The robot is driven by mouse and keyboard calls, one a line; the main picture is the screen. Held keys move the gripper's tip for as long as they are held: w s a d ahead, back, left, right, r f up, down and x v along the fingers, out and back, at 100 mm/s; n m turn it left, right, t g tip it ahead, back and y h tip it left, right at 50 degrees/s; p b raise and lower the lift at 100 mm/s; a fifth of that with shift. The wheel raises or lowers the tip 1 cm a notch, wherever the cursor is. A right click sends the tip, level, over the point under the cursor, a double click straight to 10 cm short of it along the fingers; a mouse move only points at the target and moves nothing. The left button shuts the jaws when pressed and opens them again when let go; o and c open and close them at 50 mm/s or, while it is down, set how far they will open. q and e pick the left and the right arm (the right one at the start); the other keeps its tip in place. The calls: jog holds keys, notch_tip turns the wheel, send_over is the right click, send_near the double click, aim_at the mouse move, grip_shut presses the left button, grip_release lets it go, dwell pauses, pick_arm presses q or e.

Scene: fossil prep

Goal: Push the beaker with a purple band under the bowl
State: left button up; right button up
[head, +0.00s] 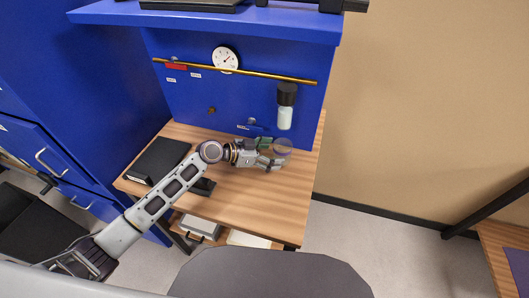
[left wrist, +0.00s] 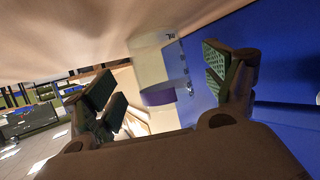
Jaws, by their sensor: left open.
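The beaker (head: 283,146) is a clear round vessel on the wooden table, near the blue back panel. In the left wrist view its purple band (left wrist: 158,95) shows between my open fingers; whether they touch it I cannot tell. A pale, clear bowl (head: 285,119) hangs below a black body (head: 287,94) on the back panel. In the head view the beaker appears below the bowl, but their depth offset is unclear. My left gripper (head: 273,157) is open at the beaker's near left side. My right gripper is not in view.
A black box or binder (head: 158,160) lies at the table's left, and a small dark object (head: 202,187) sits near my left forearm. A brass pipe (head: 235,72) and a round gauge (head: 226,59) are on the panel. The table's front right (head: 270,215) is clear.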

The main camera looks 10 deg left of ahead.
pick_arm(q)
jog(key=x, duration=0.2)
jog(key=shift+w+d+f, duration=0.1)
jog(key=shift+w+d, duration=0.05)
jog(key=shift+d, duration=0.15)
jog(key=shift+x, duration=0.85)
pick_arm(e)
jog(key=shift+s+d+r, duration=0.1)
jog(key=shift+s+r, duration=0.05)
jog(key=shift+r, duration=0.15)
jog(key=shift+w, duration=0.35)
